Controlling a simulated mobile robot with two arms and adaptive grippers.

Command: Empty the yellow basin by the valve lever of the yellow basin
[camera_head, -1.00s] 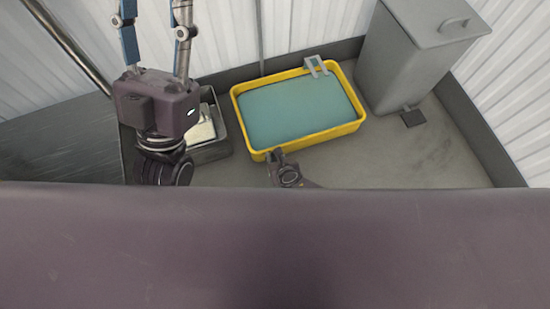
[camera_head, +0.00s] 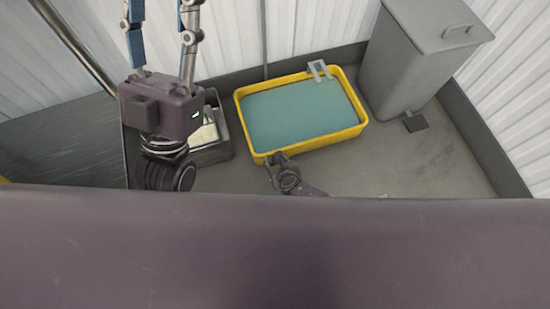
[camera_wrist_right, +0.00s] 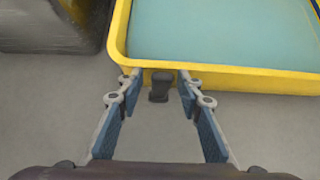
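The yellow basin (camera_head: 315,142) stands on the grey floor surface and holds a flat blue-green fill. Its near rim (camera_wrist_right: 245,80) crosses the right wrist view. The dark valve lever (camera_wrist_right: 159,86) sticks out below that rim, near the left corner. My right gripper (camera_wrist_right: 158,74) is open. Its blue-padded fingers stand on either side of the lever with gaps, not visibly closed on it. In the head view my right gripper (camera_head: 278,164) is small, at the basin's near side, its fingers hard to make out. My left gripper (camera_head: 163,28) is open and empty, its fingertips cut off above.
A grey metal tray (camera_head: 226,142) with pale contents stands left of the basin, partly behind my left gripper. A grey bracket (camera_head: 319,69) sits on the far rim. A grey lidded bin (camera_head: 405,75) stands to the right.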

